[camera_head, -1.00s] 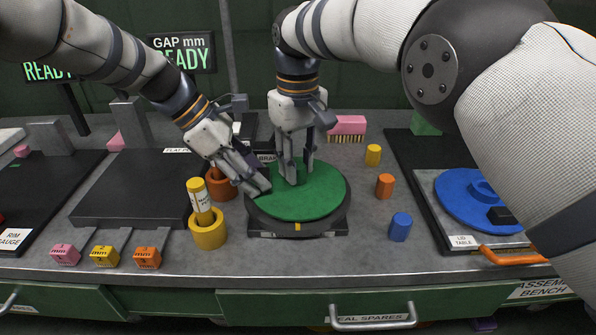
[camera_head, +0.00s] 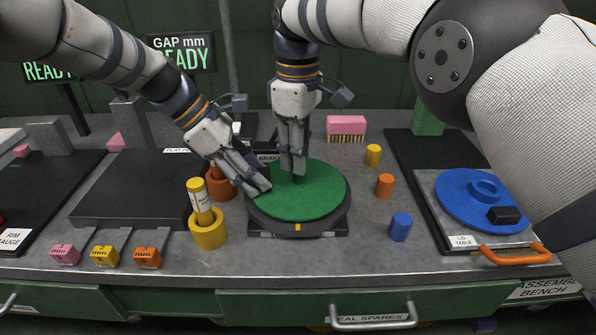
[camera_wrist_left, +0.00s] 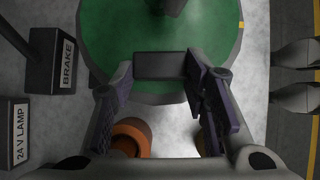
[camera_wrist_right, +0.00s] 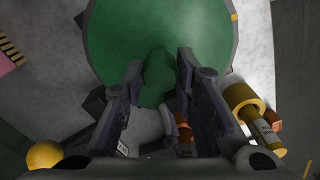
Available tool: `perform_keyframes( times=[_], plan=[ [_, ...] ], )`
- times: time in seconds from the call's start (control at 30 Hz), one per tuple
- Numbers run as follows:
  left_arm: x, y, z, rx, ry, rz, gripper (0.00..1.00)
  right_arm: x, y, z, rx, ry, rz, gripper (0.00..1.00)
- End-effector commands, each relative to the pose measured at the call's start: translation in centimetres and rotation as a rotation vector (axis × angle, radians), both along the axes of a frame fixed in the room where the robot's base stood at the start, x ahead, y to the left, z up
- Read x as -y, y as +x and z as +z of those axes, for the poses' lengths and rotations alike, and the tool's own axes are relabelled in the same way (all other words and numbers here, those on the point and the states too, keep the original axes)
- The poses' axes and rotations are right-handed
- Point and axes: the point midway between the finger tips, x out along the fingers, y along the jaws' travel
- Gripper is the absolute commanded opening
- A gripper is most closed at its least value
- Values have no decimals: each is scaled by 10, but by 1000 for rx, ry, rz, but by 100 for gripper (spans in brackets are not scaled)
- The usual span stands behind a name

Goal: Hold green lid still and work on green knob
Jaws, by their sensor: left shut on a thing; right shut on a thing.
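The green lid (camera_head: 315,200) lies flat on a dark round base (camera_head: 340,222) at the middle of the bench. My left gripper (camera_head: 258,182) reaches in from the left and is shut on a dark block (camera_wrist_left: 160,66) at the lid's rim, clear in the left wrist view. My right gripper (camera_head: 297,172) points straight down over the lid's middle. In the right wrist view its fingers are shut on the green knob (camera_wrist_right: 157,72), one on each side. In the head view the fingers mostly hide the knob.
A yellow cup (camera_head: 208,234) with a yellow-capped tube and an orange ring (camera_head: 221,185) stand close left of the base. Orange (camera_head: 385,185), blue (camera_head: 400,227) and yellow (camera_head: 373,155) pegs stand right. A blue lid (camera_head: 482,200) lies on the right-hand plate.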

Motion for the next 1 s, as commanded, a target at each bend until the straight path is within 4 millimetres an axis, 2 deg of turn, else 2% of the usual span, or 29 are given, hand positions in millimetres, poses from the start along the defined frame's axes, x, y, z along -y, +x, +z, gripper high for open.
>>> perform_keyframes(
  times=[0.03,0.27,0.6,0.83,0.87,0.93,1.0],
  plan=[
    [-1,-1,-6,-8,4,-1,0,0,0,0,-3,0,0,0],
    [-1,-1,-6,-8,4,-1,0,0,0,7,-3,0,0,0],
    [-1,-1,-6,-8,4,-1,0,0,0,35,-3,0,0,0],
    [-1,-1,-6,-8,4,-1,0,0,0,36,-4,1,0,0],
    [-1,-1,-6,-8,4,-1,46,0,0,36,-4,1,0,0],
    [-1,-1,-5,-8,4,-1,62,0,0,36,-4,1,0,0],
    [-1,-1,-5,-7,4,-1,65,0,0,36,-4,1,0,0]
  ],
)
